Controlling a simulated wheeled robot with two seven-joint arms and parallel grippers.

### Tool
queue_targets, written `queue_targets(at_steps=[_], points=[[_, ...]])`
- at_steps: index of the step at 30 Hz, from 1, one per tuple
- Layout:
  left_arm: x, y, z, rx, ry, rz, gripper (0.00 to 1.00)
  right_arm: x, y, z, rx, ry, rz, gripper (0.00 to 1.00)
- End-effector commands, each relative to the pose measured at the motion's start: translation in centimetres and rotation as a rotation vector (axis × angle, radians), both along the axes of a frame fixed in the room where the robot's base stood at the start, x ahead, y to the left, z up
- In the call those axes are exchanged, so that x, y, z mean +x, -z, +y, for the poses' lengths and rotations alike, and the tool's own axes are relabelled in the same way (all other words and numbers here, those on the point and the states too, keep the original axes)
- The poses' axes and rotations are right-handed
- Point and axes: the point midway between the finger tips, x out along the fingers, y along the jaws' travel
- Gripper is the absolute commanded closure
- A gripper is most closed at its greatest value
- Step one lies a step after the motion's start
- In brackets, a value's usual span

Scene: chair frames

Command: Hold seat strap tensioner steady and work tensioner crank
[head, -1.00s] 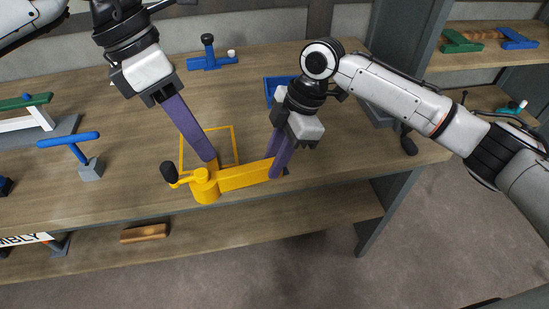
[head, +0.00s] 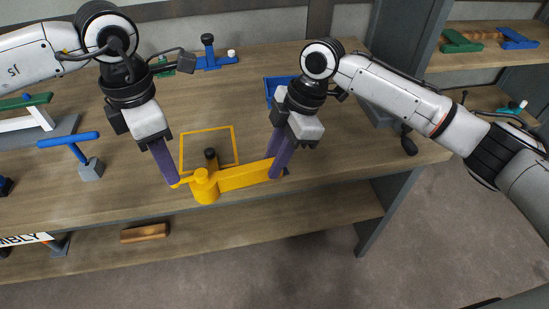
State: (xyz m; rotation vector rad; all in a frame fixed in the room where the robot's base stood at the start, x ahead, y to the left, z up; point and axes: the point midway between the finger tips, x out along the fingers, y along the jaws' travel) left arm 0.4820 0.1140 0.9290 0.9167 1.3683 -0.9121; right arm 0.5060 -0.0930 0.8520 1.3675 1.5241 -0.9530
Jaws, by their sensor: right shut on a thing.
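The yellow seat strap tensioner (head: 243,178) lies near the table's front edge, with a round hub at its left end. Its crank arm (head: 185,182) points left from the hub. My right gripper (head: 279,172) is shut on the tensioner's right end, one purple finger on each side. My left gripper (head: 172,184) is down at the outer end of the crank arm. Its fingers hide the crank's black knob, and I cannot tell whether they grip it. A black-topped post (head: 211,158) stands just behind the hub.
A thin yellow outlined frame (head: 208,129) is behind the tensioner. A blue T-handled tool (head: 70,140) stands left of my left gripper. A blue tray (head: 279,88) lies behind my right gripper, and a blue clamp (head: 209,60) is farther back.

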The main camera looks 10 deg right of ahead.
Motion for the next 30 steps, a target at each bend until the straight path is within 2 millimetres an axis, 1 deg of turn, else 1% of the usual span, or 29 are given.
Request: queue_targets(at_steps=[1,6,15,16,18,21,23,26,27,30], points=[[0.0,0.5,0.0,-0.001,0.0,0.002,0.66,-0.3,0.6,-0.2,-0.01,-0.001,0.01,1.0],[0.0,1.4,0.0,-0.001,0.001,0.0,0.66,-0.3,0.6,-0.2,-0.01,-0.001,0.01,1.0],[0.0,1.5,-0.1,-0.001,0.001,0.0,0.66,-0.3,0.6,-0.2,-0.01,-0.001,0.01,1.0],[0.0,1.5,-0.1,-0.001,0.001,0.0,0.69,-0.3,0.6,-0.2,-0.01,-0.001,0.01,1.0],[0.0,1.5,-0.1,-0.001,0.001,0.0,0.81,-0.3,0.6,-0.2,-0.01,-0.001,0.01,1.0],[0.0,1.5,-0.1,-0.001,0.001,0.0,0.95,-0.3,0.6,-0.2,-0.01,-0.001,0.01,1.0],[0.0,1.5,-0.1,-0.001,0.001,0.0,0.95,-0.3,0.6,-0.2,-0.01,-0.001,0.01,1.0],[-1.9,1.6,-0.7,-0.003,0.009,0.003,0.95,-0.3,0.6,-0.2,-0.01,-0.001,0.01,1.0],[-2.7,1.6,-1.1,-0.003,0.009,0.003,0.95,-0.3,0.6,-0.2,-0.01,-0.001,0.01,1.0],[-4.2,1.6,-2.8,-0.002,0.01,0.001,0.95,-0.3,0.6,-0.2,-0.01,0.0,0.01,1.0]])
